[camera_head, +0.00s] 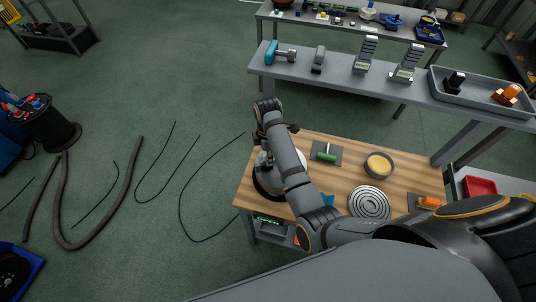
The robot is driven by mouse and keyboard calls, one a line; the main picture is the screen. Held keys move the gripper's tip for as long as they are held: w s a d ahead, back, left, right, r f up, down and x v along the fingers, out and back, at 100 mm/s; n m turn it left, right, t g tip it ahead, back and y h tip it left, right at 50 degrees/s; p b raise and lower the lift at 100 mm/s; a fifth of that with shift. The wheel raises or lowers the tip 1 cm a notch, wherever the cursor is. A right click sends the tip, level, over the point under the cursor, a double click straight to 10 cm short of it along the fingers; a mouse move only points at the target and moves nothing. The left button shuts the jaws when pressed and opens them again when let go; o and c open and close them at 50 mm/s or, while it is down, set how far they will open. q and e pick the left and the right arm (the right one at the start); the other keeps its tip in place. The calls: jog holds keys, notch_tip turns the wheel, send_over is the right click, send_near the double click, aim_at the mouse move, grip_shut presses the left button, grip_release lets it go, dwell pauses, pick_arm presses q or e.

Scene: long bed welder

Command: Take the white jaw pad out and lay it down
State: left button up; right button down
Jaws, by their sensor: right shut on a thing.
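A round pale fixture with a dark rim (270,183) stands at the left end of the wooden bench top (405,183), partly hidden by my right forearm. My right gripper (264,158) is over it, small in the picture and partly covered by the wrist. It is shut on a small pale piece that seems to be the white jaw pad, but the arm hides most of it. I cannot tell whether the piece is still touching the fixture. My left gripper is not in view.
The bench also holds a green-handled tool on a dark mat (325,153), a yellow-filled bowl (379,165), a ringed grey disc (370,203) and an orange piece (428,202). A grey shelf (335,77) with tools stands behind. Cables lie on the floor at left.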

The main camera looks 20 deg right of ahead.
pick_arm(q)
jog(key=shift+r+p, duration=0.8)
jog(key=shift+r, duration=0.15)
